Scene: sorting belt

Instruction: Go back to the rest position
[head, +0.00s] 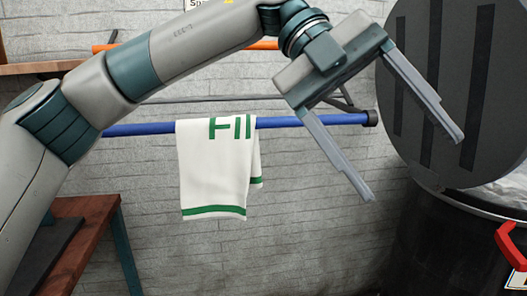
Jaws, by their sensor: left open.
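My left gripper (412,168) is raised in the upper right of the head view, with its arm coming in from the left. Its two long grey fingers are spread wide and nothing is between them. The fingers point down and to the right, in front of the wall and close to a large round dark lid in the picture. My right gripper is not in view.
A white towel with green marks (210,170) hangs on a blue bar (145,129). The round dark lid (455,80) stands above a black bin (440,245) at right. A red handle (510,245) shows at the right edge. A brown table (90,208) is at lower left.

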